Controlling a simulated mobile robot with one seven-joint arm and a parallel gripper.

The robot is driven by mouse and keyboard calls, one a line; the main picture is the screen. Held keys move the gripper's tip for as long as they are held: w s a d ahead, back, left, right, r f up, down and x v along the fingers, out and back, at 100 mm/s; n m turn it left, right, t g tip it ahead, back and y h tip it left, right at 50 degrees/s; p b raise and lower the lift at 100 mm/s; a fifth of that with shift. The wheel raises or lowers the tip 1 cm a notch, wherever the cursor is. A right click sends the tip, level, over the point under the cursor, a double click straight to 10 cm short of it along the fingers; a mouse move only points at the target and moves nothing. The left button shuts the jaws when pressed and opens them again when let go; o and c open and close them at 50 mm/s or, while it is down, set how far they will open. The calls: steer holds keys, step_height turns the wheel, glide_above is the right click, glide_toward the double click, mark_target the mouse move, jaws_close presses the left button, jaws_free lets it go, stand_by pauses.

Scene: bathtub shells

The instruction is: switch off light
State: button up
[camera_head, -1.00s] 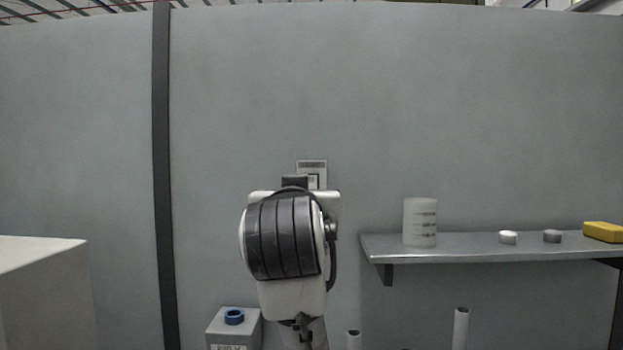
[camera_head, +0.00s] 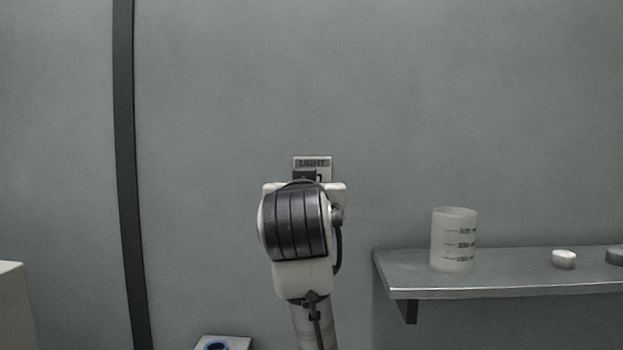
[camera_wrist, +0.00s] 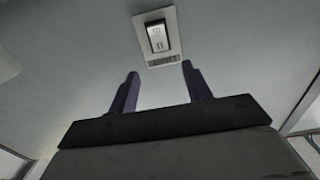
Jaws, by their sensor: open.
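The light switch (camera_head: 326,163) is a pale plate on the grey wall with a dark strip marked LIGHT, partly hidden behind my arm in the head view. In the wrist view the switch plate (camera_wrist: 157,37) shows whole, with a rocker (camera_wrist: 157,37) in a dark frame and its label at the plate's lower edge. My gripper (camera_wrist: 158,80) is open and empty. Its two dark fingers stand apart, with the switch beyond them and between their lines, and a gap of wall showing between tips and plate. I cannot tell how far the tips are from the wall.
A metal shelf (camera_head: 480,292) on the right holds a translucent measuring beaker (camera_head: 453,240), a white piece (camera_head: 564,259) and a grey piece (camera_head: 615,255). A dark vertical strip (camera_head: 124,170) runs down the wall at left. A box with a blue ring (camera_head: 222,343) is at the bottom. The wall around the switch is clear.

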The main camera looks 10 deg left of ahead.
steer(key=w+a+p, duration=0.2)
steer(key=w+p, duration=0.1)
steer(key=w, duration=0.7)
